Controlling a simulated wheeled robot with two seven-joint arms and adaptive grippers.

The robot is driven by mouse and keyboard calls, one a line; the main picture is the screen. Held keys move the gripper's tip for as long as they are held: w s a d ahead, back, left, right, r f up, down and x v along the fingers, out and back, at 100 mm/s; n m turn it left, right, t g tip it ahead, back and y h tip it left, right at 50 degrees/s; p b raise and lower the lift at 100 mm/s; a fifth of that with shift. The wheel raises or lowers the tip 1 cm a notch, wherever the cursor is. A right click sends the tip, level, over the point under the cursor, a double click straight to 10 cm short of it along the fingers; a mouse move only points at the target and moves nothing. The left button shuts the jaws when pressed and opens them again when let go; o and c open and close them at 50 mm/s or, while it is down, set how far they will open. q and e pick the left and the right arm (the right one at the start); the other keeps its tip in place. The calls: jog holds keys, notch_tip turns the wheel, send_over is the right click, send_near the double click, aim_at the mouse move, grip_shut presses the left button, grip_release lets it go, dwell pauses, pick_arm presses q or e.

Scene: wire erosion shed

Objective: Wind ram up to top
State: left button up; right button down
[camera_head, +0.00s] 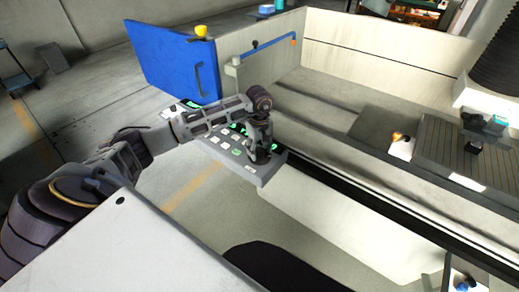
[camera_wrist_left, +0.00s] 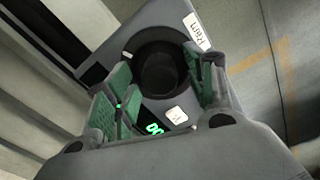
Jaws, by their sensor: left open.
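The grey control panel (camera_head: 250,172) has green-lit displays and pale labels. In the left wrist view, a dark round knob (camera_wrist_left: 158,76) sits on it beside a white label reading "Ram" (camera_wrist_left: 196,32). My left gripper (camera_head: 261,152) is over the panel's right part. In the wrist view its green-padded fingers (camera_wrist_left: 160,82) are open on either side of the knob; I cannot tell whether they touch it. Green digits (camera_wrist_left: 154,129) and a small white label show below the knob. A black ribbed bellows (camera_head: 496,48) hangs at upper right, above a white block. My right gripper is not in view.
A blue door panel (camera_head: 172,62) stands open behind my left arm. The pale machine tank (camera_head: 375,66) lies right of the panel, with a slotted plate (camera_head: 455,150) and small fixtures inside. Open concrete floor (camera_head: 95,85) lies to the left.

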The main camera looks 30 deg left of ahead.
pick_arm(q)
jog(key=c, duration=1)
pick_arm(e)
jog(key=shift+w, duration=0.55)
